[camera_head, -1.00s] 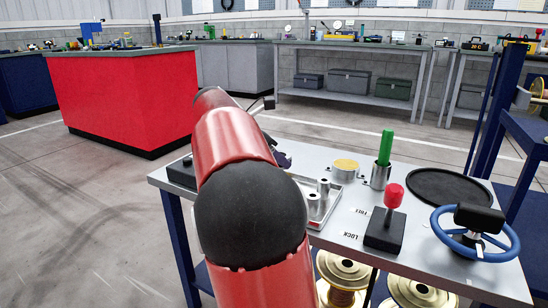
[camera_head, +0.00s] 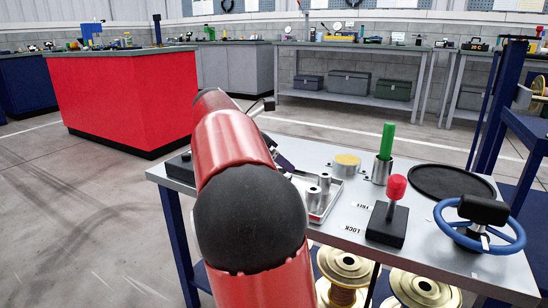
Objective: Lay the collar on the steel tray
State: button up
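The steel tray (camera_head: 336,203) is a shallow, rimmed metal tray on the grey workbench, partly hidden behind my arm. Two upright silver cylindrical pieces (camera_head: 313,201) stand in it, the other slightly farther back (camera_head: 325,182). I cannot tell whether either is the collar. My red arm with its black joint covers the left part of the bench. Only a dark piece of my gripper (camera_head: 284,163) shows beyond the arm, at the tray's far left edge. Its fingertips and anything between them are hidden.
Right of the tray are a yellow-topped round piece (camera_head: 347,163), a green rod in a metal holder (camera_head: 387,142), a red-knobbed lever (camera_head: 397,187), a black round mat (camera_head: 450,183) and a blue handwheel (camera_head: 441,214). Gold spools (camera_head: 343,267) sit below the bench.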

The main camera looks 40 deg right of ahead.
jog(key=shift+a, duration=0.1)
jog(key=p+v, duration=0.2)
jog(key=v, duration=0.5)
jog(key=shift+a+r, duration=0.25)
jog(key=shift+r, duration=0.05)
jog(key=shift+w, duration=0.1)
